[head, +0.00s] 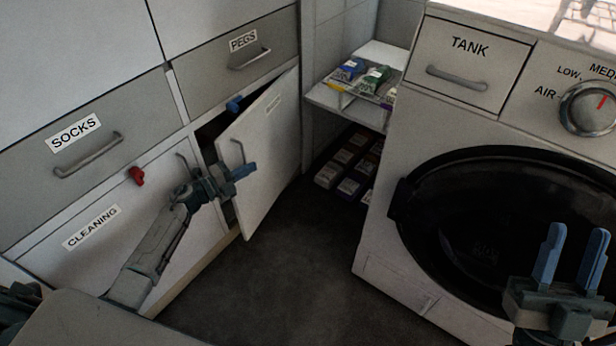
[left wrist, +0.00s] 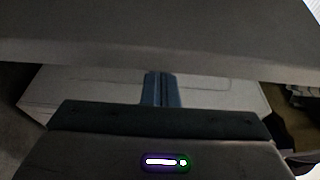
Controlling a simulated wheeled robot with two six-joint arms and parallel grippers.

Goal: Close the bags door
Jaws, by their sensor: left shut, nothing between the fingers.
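The only open door (head: 268,150) hangs ajar below the PEGS drawer. Its small label is too faint to read, so I cannot confirm that it says bags. A curved handle (head: 239,150) sits near its free edge. My left gripper (head: 245,171) is shut and empty, with its blue fingertips in front of the door's free edge, just below the handle. I cannot tell if they touch the door. The shut fingers also show in the left wrist view (left wrist: 161,88). My right gripper (head: 571,255) is open and empty in front of the washing machine.
A blue latch (head: 235,103) sits above the door opening and a red latch (head: 136,176) above the CLEANING door (head: 110,215). The washing machine (head: 385,235) stands right, beyond clear dark floor (head: 290,270). Shelves with boxes (head: 350,165) fill the corner.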

